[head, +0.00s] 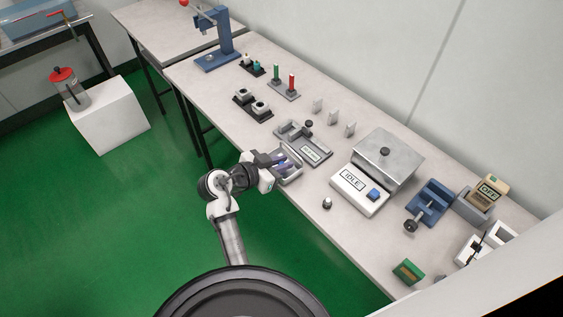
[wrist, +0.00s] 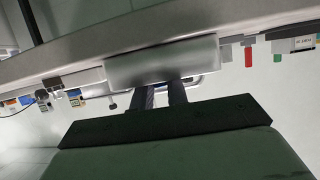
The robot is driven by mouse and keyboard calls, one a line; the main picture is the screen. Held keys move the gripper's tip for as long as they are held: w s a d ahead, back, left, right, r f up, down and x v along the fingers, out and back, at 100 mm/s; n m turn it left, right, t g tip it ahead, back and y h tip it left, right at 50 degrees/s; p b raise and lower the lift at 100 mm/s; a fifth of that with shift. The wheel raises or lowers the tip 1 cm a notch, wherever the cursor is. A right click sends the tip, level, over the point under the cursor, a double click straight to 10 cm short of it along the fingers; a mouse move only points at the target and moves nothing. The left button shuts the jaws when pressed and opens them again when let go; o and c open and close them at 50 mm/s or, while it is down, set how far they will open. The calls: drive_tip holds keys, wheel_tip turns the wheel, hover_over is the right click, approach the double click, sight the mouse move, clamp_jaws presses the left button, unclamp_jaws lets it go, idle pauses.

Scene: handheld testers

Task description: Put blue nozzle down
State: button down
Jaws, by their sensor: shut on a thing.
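My gripper (head: 276,164) is at the front edge of the table, over a grey open tray (head: 293,177). It is shut on a small bluish thing, taken to be the blue nozzle (head: 282,162), which is mostly hidden by the fingers. In the wrist view, my two dark fingers (wrist: 163,97) are close together in front of the tray's pale wall (wrist: 160,64). The nozzle cannot be made out there. I cannot tell whether the nozzle touches the tray floor.
Behind the tray is a grey fixture (head: 303,144) with a knob. To the right are a white scale-like box (head: 358,190) with a blue button and a small metal knob (head: 326,203). Bare table (head: 300,203) lies right of the tray.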

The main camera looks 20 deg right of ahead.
drive_tip(key=c, duration=1.4)
unclamp_jaws()
drive_tip(key=shift+r+p, duration=0.25)
drive_tip(key=shift+p, duration=0.15)
drive_tip(key=b+v, duration=0.2)
drive_tip(key=v, duration=1)
drive_tip(key=shift+f+b, duration=0.15)
drive_tip(key=shift+b, duration=0.2)
drive_tip(key=shift+w+a, duration=0.1)
drive_tip(key=shift+w, duration=0.05)
